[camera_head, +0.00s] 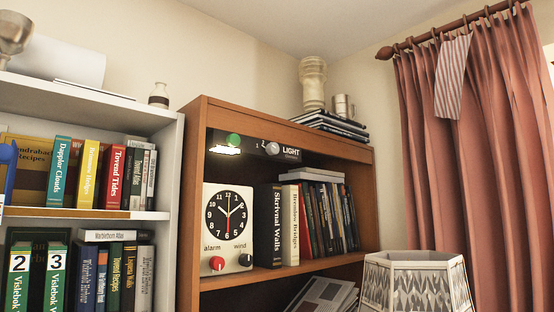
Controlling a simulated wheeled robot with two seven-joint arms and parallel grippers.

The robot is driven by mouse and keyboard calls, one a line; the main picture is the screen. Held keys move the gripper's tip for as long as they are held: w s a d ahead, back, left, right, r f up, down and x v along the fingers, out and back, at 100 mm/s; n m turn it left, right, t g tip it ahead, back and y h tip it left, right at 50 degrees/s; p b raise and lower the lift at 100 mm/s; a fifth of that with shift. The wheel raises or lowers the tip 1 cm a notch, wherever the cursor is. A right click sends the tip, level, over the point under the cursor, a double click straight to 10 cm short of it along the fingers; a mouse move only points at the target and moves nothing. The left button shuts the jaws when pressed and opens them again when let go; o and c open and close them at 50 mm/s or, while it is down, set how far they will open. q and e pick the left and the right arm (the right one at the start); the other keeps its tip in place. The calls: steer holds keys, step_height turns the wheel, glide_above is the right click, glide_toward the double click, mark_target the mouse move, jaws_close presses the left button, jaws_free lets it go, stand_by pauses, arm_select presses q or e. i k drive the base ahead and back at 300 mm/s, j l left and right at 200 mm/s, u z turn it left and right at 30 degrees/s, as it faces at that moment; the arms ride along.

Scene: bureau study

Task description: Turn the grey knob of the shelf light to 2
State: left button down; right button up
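The shelf light panel (251,148) is a dark strip under the top board of the brown wooden bookcase. Its small round grey knob (272,148) sits just left of the white word LIGHT. Small marks stand to the left of the knob, one looking like a 1. The knob's setting is too small to tell. A green round part (233,140) is on the same strip, above a bright white patch.
A white clock (228,228) with a red alarm knob (217,264) and a black wind knob (246,259) stands below the panel. Books (310,218) fill the shelf to its right. A white bookcase (168,190) is at left, a lampshade (417,283) at lower right.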

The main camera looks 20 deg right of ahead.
mark_target(272, 148)
steer(key=z, duration=2.2)
steer(key=k+j, duration=0.1)
steer(key=j, duration=0.2)
steer(key=k+j, duration=0.1)
steer(key=j, duration=0.15)
steer(key=k+j, duration=0.1)
steer(key=j, duration=0.2)
steer(key=i+l, duration=0.3)
steer(key=k+j, duration=0.3)
